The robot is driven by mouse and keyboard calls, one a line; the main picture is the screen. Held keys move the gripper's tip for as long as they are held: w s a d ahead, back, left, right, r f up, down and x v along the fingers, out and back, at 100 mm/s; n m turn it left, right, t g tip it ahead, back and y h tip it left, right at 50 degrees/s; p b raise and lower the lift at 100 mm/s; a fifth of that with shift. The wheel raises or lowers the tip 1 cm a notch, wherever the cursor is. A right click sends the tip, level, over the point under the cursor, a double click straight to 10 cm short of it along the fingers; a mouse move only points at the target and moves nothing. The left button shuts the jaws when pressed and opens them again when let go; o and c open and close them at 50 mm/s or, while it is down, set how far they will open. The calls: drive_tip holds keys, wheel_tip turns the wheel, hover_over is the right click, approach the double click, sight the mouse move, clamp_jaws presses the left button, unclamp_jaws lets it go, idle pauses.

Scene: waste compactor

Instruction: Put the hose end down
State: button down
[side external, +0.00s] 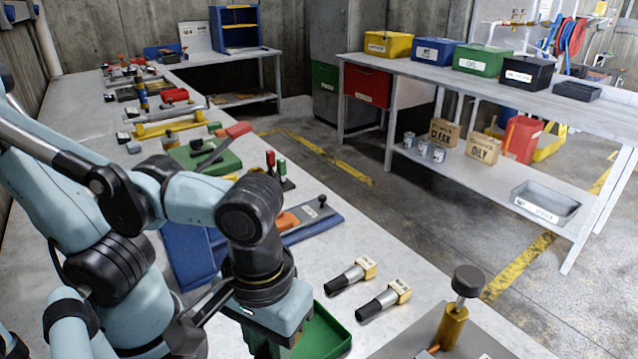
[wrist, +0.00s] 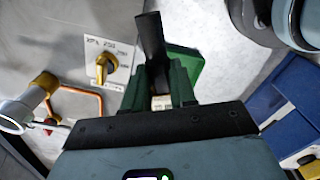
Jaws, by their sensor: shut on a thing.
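My gripper (wrist: 158,72) is shut on a black, tube-like hose end (wrist: 151,38) in the wrist view. The black tube sticks out past the dark green fingers, and a small pale part shows between them. In the side view my gripper (side external: 268,345) is low at the bottom edge, beside a green tray (side external: 325,335); the held hose end is hidden there. The green tray (wrist: 187,62) also shows behind the fingers in the wrist view. I cannot tell whether the hose end touches anything. Two similar black pieces with tagged brass ends, one farther (side external: 350,275) and one nearer (side external: 384,299), lie on the bench.
A metal panel (wrist: 60,50) with a brass valve (wrist: 105,66) and copper pipe lies left in the wrist view. A brass post with a dark knob (side external: 455,310) stands at the side view's lower right.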

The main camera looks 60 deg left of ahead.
hover_over(303, 343)
wheel_tip(303, 343, down, 5)
drive_tip(key=shift+f, duration=2.05)
drive_tip(key=shift+f, duration=0.2)
drive_tip(key=c, duration=0.9)
unclamp_jaws()
drive_tip(key=shift+r, duration=0.2)
